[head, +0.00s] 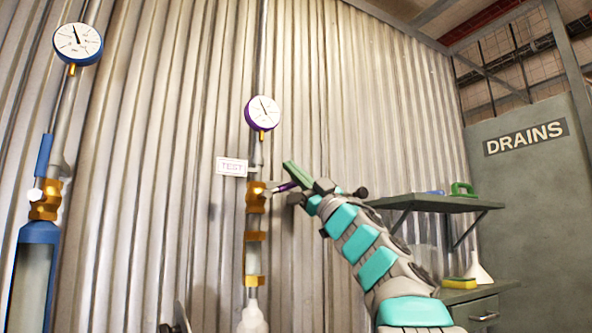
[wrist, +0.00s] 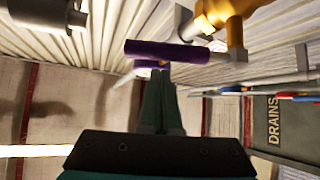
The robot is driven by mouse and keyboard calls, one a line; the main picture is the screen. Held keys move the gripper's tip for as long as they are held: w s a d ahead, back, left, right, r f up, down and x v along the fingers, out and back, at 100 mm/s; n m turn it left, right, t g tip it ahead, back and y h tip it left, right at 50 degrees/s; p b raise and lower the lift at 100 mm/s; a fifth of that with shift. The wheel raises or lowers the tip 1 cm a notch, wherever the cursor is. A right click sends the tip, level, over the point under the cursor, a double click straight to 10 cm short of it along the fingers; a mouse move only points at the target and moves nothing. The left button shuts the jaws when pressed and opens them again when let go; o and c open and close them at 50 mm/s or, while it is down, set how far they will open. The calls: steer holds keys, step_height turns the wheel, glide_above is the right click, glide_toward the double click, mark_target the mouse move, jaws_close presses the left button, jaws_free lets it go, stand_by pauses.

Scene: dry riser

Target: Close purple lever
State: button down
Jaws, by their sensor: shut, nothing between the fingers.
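The purple lever (head: 286,187) sticks out to the right from a brass valve (head: 256,197) on the upright pipe, roughly crosswise to it. A purple-rimmed gauge (head: 262,113) sits above on the same pipe. My gripper (head: 290,167) is shut and empty at the lever's outer end. In the wrist view the purple lever (wrist: 167,51) lies just beyond my shut fingertips (wrist: 160,76), with the brass valve (wrist: 232,35) to its right. I cannot tell whether the fingertips touch the lever. The lever's outer end is partly hidden by my gripper in the head view.
At left, a blue lever (head: 45,155) stands along its pipe below a blue gauge (head: 78,43). A TEST sign (head: 232,167) is beside the purple lever's pipe. A shelf (head: 425,204) and a DRAINS cabinet (head: 530,200) stand at right. The corrugated wall (head: 180,180) is close behind.

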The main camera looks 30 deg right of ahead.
mark_target(294, 185)
steer(key=shift+w+d+f, duration=0.15)
steer(key=shift+d+f, duration=0.1)
steer(key=shift+f, duration=0.4)
steer(key=shift+w+d+f, duration=0.1)
steer(key=shift+d+f, duration=0.1)
steer(key=shift+f, duration=0.4)
steer(key=shift+m, duration=0.4)
steer(key=m+t+h, duration=0.1)
steer(key=m+h, duration=0.1)
steer(key=m, duration=0.1)
steer(key=f+m+t+h+b, duration=0.1)
steer(key=m+h, duration=0.1)
steer(key=h, duration=0.1)
steer(key=f+m+t+h+b, duration=0.1)
steer(key=m+t+h, duration=0.1)
steer(key=m+h, duration=0.1)
steer(key=shift+d+f+m, duration=0.15)
steer(key=shift+d+m, duration=0.05)
steer(key=shift+m, duration=0.1)
steer(key=shift+d+f+m+h+b, duration=0.1)
steer(key=shift+f+m+h+b, duration=0.15)
steer(key=shift+m+h, duration=0.75)
steer(key=shift+d+f+m+h+b, duration=0.15)
steer(key=shift+m+h+b, duration=0.15)
steer(key=shift+m+h, duration=0.65)
